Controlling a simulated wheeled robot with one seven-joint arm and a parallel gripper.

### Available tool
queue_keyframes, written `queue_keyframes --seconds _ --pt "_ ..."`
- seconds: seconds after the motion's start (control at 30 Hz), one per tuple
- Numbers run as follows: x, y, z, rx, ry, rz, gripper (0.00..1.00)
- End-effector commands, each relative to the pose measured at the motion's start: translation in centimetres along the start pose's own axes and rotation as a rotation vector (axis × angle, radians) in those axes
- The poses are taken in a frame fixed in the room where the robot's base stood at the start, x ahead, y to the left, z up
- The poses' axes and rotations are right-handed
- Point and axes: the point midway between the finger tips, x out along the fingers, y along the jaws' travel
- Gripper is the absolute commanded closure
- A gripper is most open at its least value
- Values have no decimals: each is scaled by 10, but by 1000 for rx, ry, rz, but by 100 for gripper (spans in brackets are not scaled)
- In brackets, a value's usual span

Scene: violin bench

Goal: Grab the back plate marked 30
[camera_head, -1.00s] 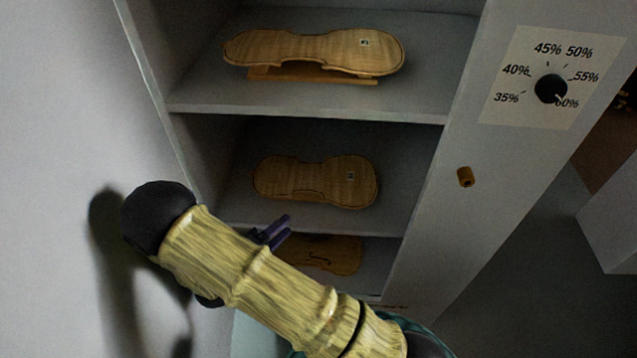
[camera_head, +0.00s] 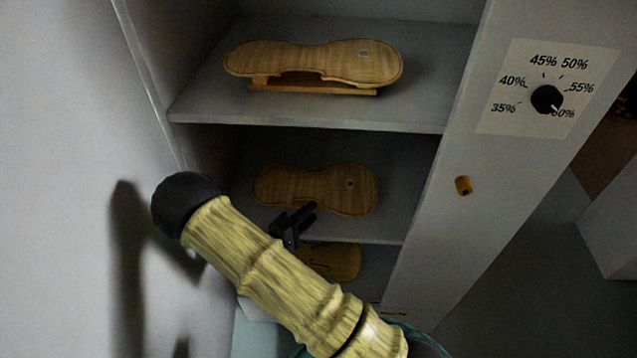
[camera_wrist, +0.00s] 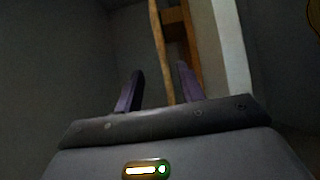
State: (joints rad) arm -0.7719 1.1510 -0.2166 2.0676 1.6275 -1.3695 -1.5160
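A violin-shaped wooden back plate (camera_head: 320,60) with a small pale label lies on a wooden rest on the upper shelf. A similar labelled plate (camera_head: 318,187) lies on the middle shelf. The label numbers are too small to read. My gripper (camera_head: 308,212) is just in front of the middle plate's near edge, towards the left of the opening. In the wrist view my gripper (camera_wrist: 160,84) is open, its two fingers apart. A thin wooden plate edge (camera_wrist: 157,40) shows between and beyond them; I cannot tell whether they touch it.
A plate with a sound hole (camera_head: 335,262) lies on the lower shelf, partly hidden by my arm. The grey cabinet's shelf front (camera_head: 300,124) runs above my gripper. A humidity dial (camera_head: 547,99) and an orange-brown knob (camera_head: 463,186) are on the right panel.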

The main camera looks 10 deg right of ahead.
Motion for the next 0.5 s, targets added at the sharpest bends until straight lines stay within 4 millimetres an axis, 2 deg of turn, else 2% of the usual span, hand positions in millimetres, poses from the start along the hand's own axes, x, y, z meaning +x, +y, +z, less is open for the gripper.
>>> queue_keyframes --seconds 0.1,0.2,0.5 --pt "19 1 0 0 -2 1 61" --pt "26 0 0 1 0 0 61" --pt "27 0 0 1 1 0 61"
